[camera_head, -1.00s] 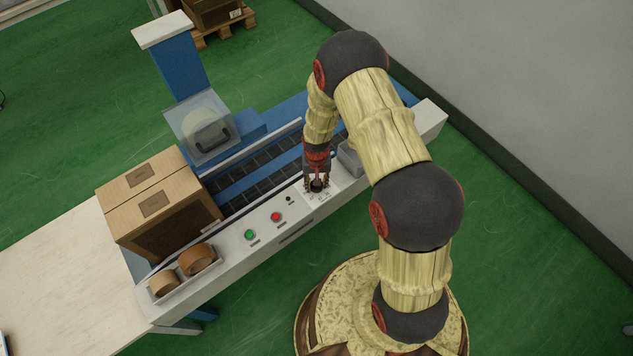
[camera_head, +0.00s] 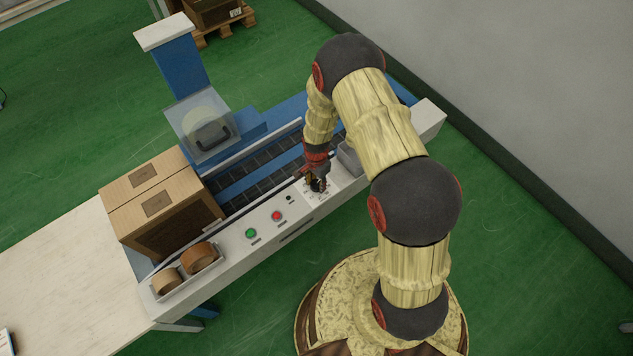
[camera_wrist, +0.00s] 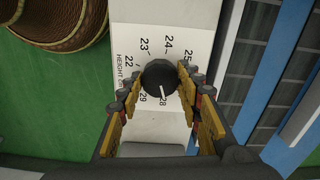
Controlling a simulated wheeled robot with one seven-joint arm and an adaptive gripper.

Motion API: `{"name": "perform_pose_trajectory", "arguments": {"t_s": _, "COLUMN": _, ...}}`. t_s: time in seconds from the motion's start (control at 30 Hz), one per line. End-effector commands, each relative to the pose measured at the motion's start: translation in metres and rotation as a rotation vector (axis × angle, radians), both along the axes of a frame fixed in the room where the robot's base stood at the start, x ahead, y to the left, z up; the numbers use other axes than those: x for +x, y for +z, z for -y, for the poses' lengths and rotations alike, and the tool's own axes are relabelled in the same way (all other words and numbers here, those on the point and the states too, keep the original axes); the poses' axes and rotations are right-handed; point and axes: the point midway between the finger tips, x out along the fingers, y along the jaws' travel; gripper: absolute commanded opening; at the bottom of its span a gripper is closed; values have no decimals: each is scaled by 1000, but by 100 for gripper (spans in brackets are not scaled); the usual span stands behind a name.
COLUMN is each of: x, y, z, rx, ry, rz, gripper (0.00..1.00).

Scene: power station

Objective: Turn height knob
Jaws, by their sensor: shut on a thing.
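The height knob (camera_wrist: 159,80) is a round black dial with a white pointer line, on a white panel with printed numbers, in the wrist view. Its pointer is toward the 28 mark. My gripper (camera_wrist: 160,92) is shut on the knob, with one yellow-padded finger on each side of it. In the head view my gripper (camera_head: 318,184) is low at the panel, and it largely hides the knob there.
A green button (camera_head: 251,233) and a red button (camera_head: 277,216) are left of my gripper on the white panel. Tape rolls (camera_head: 199,257) lie in a tray at its left end. A cardboard box (camera_head: 160,205) stands by the roller conveyor (camera_head: 248,183). A grey box (camera_head: 350,158) is close on the right.

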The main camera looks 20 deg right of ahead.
Motion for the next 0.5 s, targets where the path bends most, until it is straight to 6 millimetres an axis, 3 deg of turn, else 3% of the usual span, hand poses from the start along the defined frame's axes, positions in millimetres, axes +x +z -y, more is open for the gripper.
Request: {"name": "perform_pose_trajectory", "arguments": {"t_s": 0.5, "x": -1, "y": 0, "z": -1, "rx": 0, "ry": -140, "rz": -1, "gripper": 10}}
